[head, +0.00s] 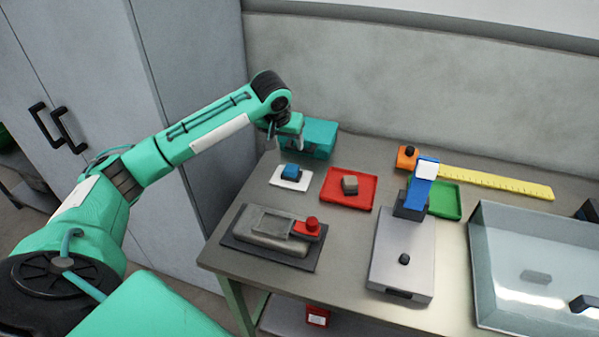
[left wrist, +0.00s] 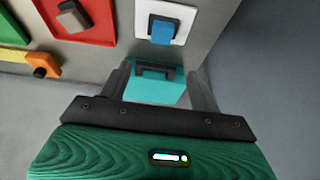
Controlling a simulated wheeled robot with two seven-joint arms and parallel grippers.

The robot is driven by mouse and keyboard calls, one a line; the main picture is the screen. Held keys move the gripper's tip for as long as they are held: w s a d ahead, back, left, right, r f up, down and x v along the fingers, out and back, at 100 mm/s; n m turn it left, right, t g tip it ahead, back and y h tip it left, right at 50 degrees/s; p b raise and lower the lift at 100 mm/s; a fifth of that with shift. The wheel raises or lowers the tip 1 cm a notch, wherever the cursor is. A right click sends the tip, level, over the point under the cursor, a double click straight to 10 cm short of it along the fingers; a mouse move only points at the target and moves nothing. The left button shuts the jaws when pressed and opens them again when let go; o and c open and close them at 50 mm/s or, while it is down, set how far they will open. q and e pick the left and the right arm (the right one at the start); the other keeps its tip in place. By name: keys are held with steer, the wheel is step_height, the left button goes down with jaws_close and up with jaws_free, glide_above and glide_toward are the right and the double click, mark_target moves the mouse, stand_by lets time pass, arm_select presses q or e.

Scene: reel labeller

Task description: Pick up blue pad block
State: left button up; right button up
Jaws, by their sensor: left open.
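The blue pad block (head: 290,171) sits on a white square plate (head: 277,181) at the table's back left. In the left wrist view the blue block (left wrist: 162,32) lies on the white plate (left wrist: 183,15), beyond the fingers. My left gripper (head: 289,142) is open and empty, above and behind the block, in front of a teal box (head: 320,137). In the left wrist view my left gripper's two fingers (left wrist: 162,85) stand apart with the teal box (left wrist: 154,88) seen between them. My right gripper is not in view.
A red tray (head: 334,203) with a grey-brown block (head: 350,185) lies right of the plate. A grey device with a red knob (head: 312,224) lies in front. A blue-topped press (head: 403,250), green tray (head: 445,201), yellow ruler (head: 500,183) and clear bin (head: 480,225) stand further right.

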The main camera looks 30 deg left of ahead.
arm_select(q)
steer(key=x, duration=0.4)
steer(key=p, duration=0.2)
glide_above(291, 167)
steer(key=s, duration=0.2)
steer(key=f, duration=0.4)
steer(key=shift+w+d+f, duration=0.1)
steer(key=shift+w+d, duration=0.05)
steer(key=shift+d, duration=0.15)
steer(key=x, duration=0.4)
steer(key=shift+s+f+p, duration=0.25)
steer(key=shift+f+p, duration=0.1)
steer(key=shift+f, duration=0.2)
steer(key=c, duration=1.1)
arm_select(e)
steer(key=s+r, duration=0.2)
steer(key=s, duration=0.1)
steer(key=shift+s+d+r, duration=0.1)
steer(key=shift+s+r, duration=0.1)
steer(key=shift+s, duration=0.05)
arm_select(q)
steer(key=shift+r, duration=0.1)
